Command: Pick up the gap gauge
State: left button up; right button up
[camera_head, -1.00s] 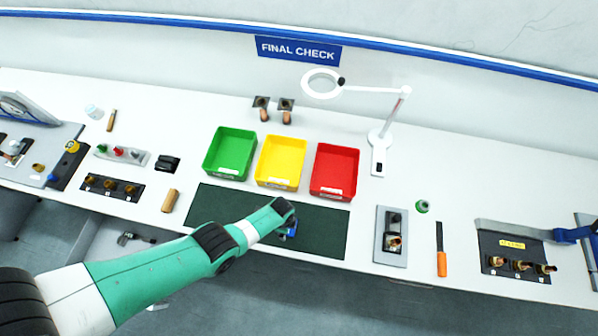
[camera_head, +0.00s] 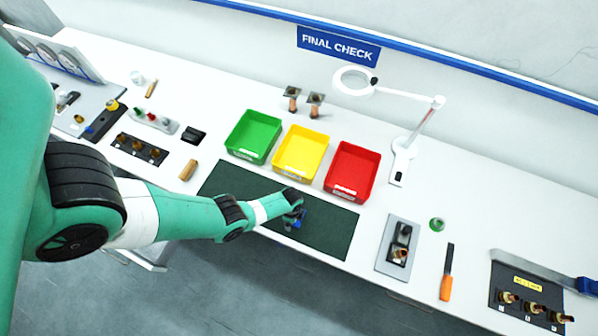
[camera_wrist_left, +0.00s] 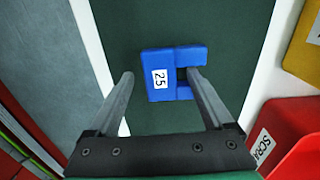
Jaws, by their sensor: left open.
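The blue gap gauge (camera_wrist_left: 158,58), marked "25", lies on the dark green mat (camera_wrist_left: 228,20) and has a notch in its right side. In the head view the gauge (camera_head: 293,223) is a small blue patch, partly hidden by my left gripper (camera_head: 298,213). In the left wrist view my left gripper (camera_wrist_left: 160,80) is open. Its left finger is beside the gauge's left side, apart from it in the picture. Its right finger overlaps the notch area; I cannot tell whether it touches. My right gripper is not in view.
Green (camera_head: 253,137), yellow (camera_head: 300,154) and red (camera_head: 352,172) bins stand behind the mat. A magnifier lamp (camera_head: 402,150) stands right of them. A grey plate with a fitting (camera_head: 398,247) and an orange-handled tool (camera_head: 446,284) lie to the right.

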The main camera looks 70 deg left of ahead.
pick_arm(q)
grip_shut()
dwell(0.4)
jog(key=shift+r, duration=0.1)
